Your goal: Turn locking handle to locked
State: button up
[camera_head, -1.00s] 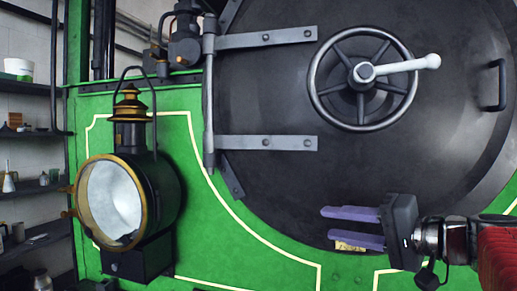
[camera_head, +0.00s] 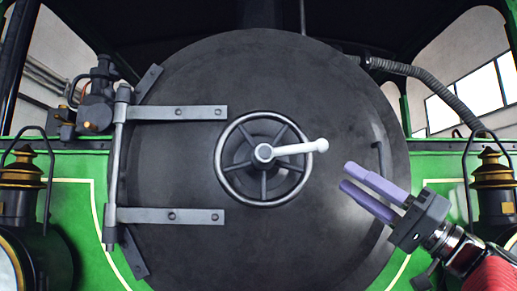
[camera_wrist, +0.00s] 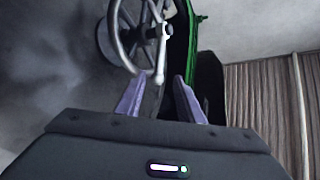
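The locking handle (camera_head: 300,148) is a pale lever with a rounded end, pointing right from the hub of a metal handwheel (camera_head: 222,170) on the round dark smokebox door (camera_head: 270,75). My gripper (camera_head: 352,177) is to the right of and a little below the handle's end, apart from it, with its two purple fingers spread and nothing between them. In the wrist view the handle (camera_wrist: 161,60) hangs ahead, its end a little beyond the gap between the open fingers (camera_wrist: 157,92), and the handwheel (camera_wrist: 118,30) is to its left.
Two hinge straps (camera_head: 175,113) cross the door's left side. A small grab handle (camera_head: 378,160) sits at the door's right edge, close to my gripper. Brass-topped lamps stand at left (camera_head: 25,180) and right (camera_head: 490,180). The space before the door's middle looks clear.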

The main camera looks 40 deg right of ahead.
aim_at(307, 151)
jog(key=shift+w, duration=0.1)
jog(key=x, duration=1.3)
jog(key=shift+w+a+r, duration=0.15)
jog(key=shift+w+r, duration=0.05)
jog(key=shift+w, duration=0.1)
grip_shut()
dwell(0.4)
